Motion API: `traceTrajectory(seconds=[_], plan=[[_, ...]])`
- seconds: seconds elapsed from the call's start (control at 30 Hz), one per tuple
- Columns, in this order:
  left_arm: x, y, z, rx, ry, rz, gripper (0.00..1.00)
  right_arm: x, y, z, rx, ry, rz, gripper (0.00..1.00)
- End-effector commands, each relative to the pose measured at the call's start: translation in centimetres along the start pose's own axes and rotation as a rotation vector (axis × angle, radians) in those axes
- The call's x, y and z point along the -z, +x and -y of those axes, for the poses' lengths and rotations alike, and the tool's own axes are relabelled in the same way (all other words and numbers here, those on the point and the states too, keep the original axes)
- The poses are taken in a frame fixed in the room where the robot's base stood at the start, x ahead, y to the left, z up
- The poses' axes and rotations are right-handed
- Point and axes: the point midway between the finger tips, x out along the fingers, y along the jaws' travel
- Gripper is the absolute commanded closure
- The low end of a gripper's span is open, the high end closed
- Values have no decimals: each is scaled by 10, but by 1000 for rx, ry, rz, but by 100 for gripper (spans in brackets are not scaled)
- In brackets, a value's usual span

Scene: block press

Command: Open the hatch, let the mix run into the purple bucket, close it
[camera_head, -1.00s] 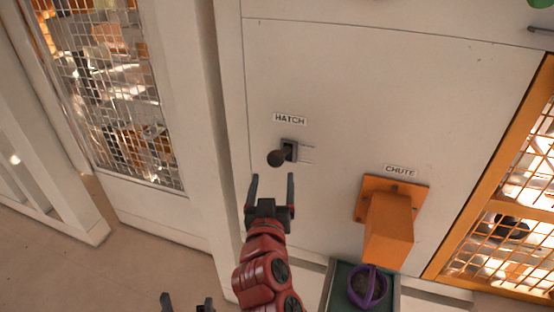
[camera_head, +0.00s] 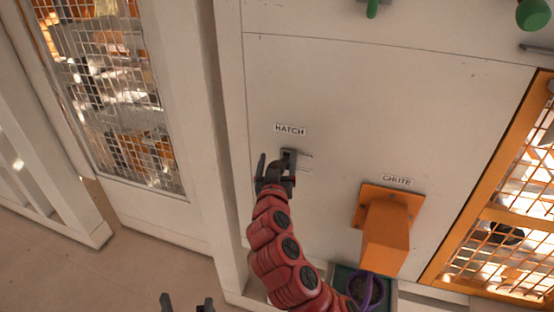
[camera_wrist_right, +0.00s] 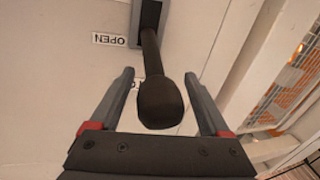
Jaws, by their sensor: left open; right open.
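The hatch handle (camera_head: 289,156) is a dark lever with a round knob in a slot under the HATCH label on the white panel. My right gripper (camera_head: 276,165) is open at the handle. In the right wrist view, the handle's knob (camera_wrist_right: 160,103) stands between the open fingers, with gaps on both sides. The purple bucket (camera_head: 376,290) is in the recess under the orange chute (camera_head: 388,238), partly hidden by my right arm. No mix shows falling from the chute. My left gripper (camera_head: 187,303) is open and empty at the bottom edge.
Orange-framed mesh (camera_head: 500,240) is at the right, and a mesh window (camera_head: 120,110) at the left. Green knobs (camera_head: 533,13) are at the top right.

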Motion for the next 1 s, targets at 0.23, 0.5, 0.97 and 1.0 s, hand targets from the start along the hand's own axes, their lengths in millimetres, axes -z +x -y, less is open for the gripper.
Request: traceTrajectory(seconds=[0.23,0.5,0.97,1.0], plan=[[0,0,0,0,0,0,19,0,0,0,1,0,-1,39],[0,0,0,0,0,0,19,0,0,0,1,0,-1,88],[0,-2,0,0,0,0,19,0,-1,0,1,0,-4,100],[-1,-5,0,0,0,0,19,-2,-1,1,1,-1,-7,100]])
